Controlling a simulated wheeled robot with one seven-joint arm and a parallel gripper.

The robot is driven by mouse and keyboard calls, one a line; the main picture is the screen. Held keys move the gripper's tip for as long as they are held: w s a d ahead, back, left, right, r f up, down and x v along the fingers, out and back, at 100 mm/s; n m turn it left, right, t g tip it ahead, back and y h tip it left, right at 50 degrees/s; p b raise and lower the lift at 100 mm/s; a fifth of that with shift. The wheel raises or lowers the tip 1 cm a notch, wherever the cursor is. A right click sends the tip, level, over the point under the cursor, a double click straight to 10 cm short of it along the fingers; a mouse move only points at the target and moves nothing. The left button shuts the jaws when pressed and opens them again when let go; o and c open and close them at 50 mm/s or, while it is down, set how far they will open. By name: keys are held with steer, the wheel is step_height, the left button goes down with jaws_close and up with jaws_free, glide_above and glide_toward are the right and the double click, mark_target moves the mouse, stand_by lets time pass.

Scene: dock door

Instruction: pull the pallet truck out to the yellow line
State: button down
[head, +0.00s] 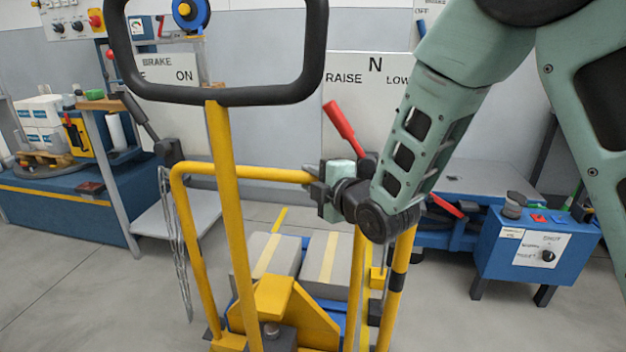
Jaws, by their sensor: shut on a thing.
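The pallet truck has a yellow tiller (222,180) with a black loop handle (215,97) at its top. Its yellow base (275,310) shows at the bottom, with grey boxes (265,258) behind it. A yellow tubular hoop (240,173) stands around the tiller. My gripper (318,188) is shut on the right end of the hoop's top bar; the fingertips are partly hidden. A short yellow stripe (280,218) shows on the floor behind the boxes; I cannot tell whether it is the yellow line.
A red-handled lever (340,122) rises just behind my gripper, before a RAISE/N/LOW panel (350,75). A blue bench (65,210) stands left, with a workbench post beside it. A blue control box (530,250) stands right. Grey floor is clear at both lower sides.

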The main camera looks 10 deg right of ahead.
steer(key=shift+s+a+f, duration=0.1)
steer(key=shift+s, duration=0.25)
steer(key=c, duration=1.2)
jaws_free()
steer(key=shift+o, duration=0.2)
